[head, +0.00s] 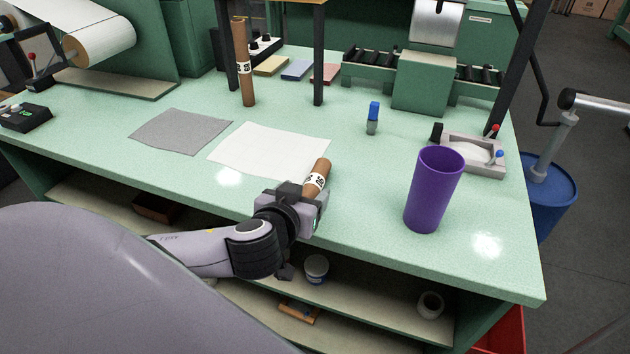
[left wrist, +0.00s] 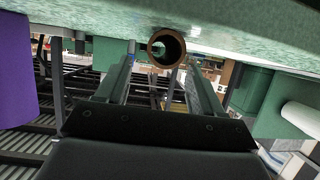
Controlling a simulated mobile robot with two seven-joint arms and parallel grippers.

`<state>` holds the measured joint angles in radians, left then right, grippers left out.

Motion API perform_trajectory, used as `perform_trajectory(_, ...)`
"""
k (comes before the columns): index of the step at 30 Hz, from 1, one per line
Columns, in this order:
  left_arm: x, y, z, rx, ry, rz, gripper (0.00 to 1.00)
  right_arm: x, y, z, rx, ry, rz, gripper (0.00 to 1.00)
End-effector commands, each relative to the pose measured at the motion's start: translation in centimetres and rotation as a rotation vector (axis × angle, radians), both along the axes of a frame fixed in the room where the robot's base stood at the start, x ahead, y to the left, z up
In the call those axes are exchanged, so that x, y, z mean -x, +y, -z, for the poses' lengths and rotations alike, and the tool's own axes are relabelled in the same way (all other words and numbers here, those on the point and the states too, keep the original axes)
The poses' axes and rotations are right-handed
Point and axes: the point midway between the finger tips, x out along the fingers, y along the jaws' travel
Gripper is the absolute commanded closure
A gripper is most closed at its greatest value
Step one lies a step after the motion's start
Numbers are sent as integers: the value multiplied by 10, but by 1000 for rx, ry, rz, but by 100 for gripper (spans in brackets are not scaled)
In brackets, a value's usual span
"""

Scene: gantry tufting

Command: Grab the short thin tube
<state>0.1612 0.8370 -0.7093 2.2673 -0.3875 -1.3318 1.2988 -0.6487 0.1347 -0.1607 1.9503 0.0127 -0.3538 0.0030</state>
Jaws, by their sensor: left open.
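In the left wrist view the round hollow end of a brown tube (left wrist: 154,46) shows near and between the tips of my two open fingers (left wrist: 160,72). I cannot tell whether the fingers touch it. A taller brown tube (head: 242,65) with a similar label stands farther back at the shelf's left post. My right gripper is not in view.
A wide purple tube (head: 432,190) stands to the right on the green table (head: 370,245); it also shows in the left wrist view (left wrist: 16,70). A white sheet (head: 265,150), a grey sheet (head: 180,130) and a blue-capped bottle (head: 373,118) lie or stand farther back. The table's front right is mostly clear.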

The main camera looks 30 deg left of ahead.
Motion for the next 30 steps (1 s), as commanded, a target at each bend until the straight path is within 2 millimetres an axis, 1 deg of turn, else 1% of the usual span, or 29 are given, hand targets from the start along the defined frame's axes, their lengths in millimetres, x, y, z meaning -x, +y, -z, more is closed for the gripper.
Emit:
perform_trajectory(5, -15, 5, 2, -4, -2, -1, 33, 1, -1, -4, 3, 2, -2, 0)
perform_trajectory(9, -32, 11, 8, -5, -1, -3, 33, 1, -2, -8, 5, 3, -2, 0)
perform_trajectory(13, -43, 14, 14, -3, 0, -1, 33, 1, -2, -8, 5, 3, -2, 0)
perform_trajectory(18, -49, 15, 18, -1, 0, -1, 33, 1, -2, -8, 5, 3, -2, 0)
perform_trajectory(24, -49, 15, 18, -1, 0, 0, 33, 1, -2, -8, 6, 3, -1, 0)
perform_trajectory(26, -49, 15, 18, -1, 0, 0, 52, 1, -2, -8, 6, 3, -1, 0)
perform_trajectory(27, -49, 15, 18, -1, 0, 0, 65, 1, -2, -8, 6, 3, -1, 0)
perform_trajectory(29, -49, 15, 18, -1, 0, 0, 85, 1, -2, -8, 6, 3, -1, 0)
perform_trajectory(30, -49, 15, 18, -1, 0, 0, 90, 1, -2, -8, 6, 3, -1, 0)
